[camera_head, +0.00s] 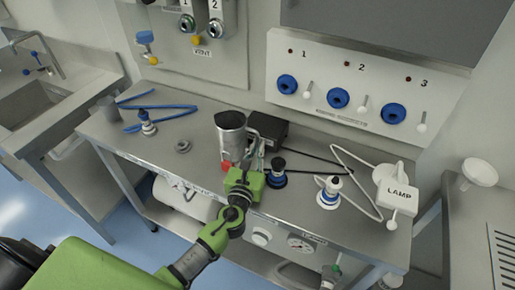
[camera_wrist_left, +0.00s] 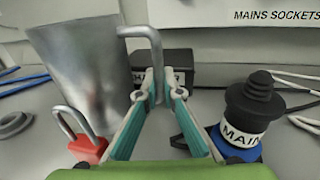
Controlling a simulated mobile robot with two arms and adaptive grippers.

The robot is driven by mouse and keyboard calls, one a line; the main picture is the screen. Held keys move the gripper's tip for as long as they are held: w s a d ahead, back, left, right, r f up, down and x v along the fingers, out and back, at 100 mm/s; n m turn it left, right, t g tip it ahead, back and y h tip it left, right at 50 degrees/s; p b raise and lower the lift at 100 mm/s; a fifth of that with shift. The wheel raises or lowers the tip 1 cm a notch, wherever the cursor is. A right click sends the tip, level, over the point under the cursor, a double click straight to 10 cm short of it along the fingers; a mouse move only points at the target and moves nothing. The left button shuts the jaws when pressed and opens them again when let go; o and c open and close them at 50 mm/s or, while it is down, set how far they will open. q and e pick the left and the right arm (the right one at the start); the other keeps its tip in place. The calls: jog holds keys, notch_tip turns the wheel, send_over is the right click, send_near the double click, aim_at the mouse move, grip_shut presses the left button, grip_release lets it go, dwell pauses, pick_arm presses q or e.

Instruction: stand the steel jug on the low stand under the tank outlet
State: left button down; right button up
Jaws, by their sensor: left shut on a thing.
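The steel jug (camera_head: 231,135) is a grey tapered metal vessel, roughly upright at the middle of the steel bench. In the left wrist view the jug (camera_wrist_left: 78,75) fills the left side, and its bent handle (camera_wrist_left: 140,33) reaches right and down between the fingers. My left gripper (camera_head: 255,158) is shut on that handle, just right of the jug body; its fingers show in the wrist view (camera_wrist_left: 156,90). Whether the jug's base touches the bench is hidden. I cannot clearly pick out the low stand or tank outlet. My right gripper is not in view.
A red padlock (camera_wrist_left: 88,148) is close by the jug. A black box (camera_head: 267,129) stands behind; a blue-black mains plug (camera_head: 276,174) is right of the gripper. Another plug (camera_head: 329,192) and a lamp (camera_head: 396,190) stand farther right. Bench left of the jug holds a small grey disc (camera_head: 182,146).

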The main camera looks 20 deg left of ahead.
pick_arm(q)
jog(key=shift+f, duration=0.1)
jog(key=c, duration=2.2)
grip_release()
